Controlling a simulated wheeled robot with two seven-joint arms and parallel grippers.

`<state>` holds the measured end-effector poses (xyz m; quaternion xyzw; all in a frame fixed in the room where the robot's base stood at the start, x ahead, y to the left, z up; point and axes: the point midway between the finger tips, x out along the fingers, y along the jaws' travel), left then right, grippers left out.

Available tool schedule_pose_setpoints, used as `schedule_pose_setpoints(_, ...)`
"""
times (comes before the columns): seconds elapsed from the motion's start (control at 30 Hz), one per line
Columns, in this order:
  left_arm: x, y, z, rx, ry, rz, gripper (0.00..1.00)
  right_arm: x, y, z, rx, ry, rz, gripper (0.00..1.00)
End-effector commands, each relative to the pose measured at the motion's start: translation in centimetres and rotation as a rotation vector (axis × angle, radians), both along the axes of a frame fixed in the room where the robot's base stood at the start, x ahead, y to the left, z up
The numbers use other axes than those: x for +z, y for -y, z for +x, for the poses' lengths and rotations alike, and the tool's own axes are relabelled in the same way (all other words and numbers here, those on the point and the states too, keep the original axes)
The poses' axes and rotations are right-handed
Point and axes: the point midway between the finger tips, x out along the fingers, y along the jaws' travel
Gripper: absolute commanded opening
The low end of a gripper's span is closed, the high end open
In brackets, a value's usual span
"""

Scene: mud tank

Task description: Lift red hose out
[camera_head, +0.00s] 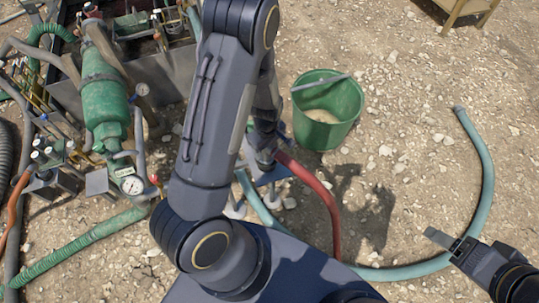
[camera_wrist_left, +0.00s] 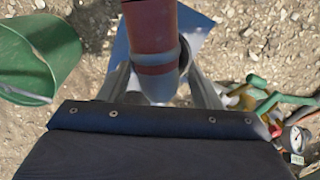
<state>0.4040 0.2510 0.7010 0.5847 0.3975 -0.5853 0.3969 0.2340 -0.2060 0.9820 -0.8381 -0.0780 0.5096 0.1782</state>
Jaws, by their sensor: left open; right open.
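The red hose (camera_head: 322,200) curves up from the ground near my base, its upper end at my left gripper (camera_head: 264,160). In the left wrist view the red hose (camera_wrist_left: 152,30) ends in a collar between the two spread fingers of my left gripper (camera_wrist_left: 160,82). The fingers stand on either side of it; whether either touches it I cannot tell. A blue plate (camera_head: 270,174) lies beneath the hose end, partly hidden by my arm. My right gripper (camera_head: 446,242) is empty at the lower right, over the teal hose.
A green bucket (camera_head: 325,132) stands right of my left gripper. A teal hose (camera_head: 487,170) curves across the gravel at right. Green machinery with gauges (camera_head: 106,115) and a ribbed green hose (camera_head: 75,245) fill the left. Open gravel lies at the upper right.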

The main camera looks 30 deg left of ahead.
Motion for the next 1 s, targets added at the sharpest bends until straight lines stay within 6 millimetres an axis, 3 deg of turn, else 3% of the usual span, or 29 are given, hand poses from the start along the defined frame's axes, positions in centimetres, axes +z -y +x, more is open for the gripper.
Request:
schedule_pose_setpoints(0.13,-1.6,0.0,0.0,0.0,-0.001,0.0,0.58,-0.1,0.0,0.0,0.0,0.0,0.0,0.72)
schedule_pose_setpoints(0.4,-1.9,0.0,0.1,-0.001,0.001,0.001,0.58,-0.1,0.0,0.0,0.0,0.0,0.0,0.72)
schedule_pose_setpoints(0.83,-1.8,0.0,0.1,-0.001,0.001,0.001,0.02,-0.1,0.0,0.0,0.0,0.0,0.0,0.72)
schedule_pose_setpoints(1.0,-1.8,0.0,0.1,-0.001,0.002,0.0,0.0,-0.1,0.0,0.0,0.0,0.0,0.0,0.72)
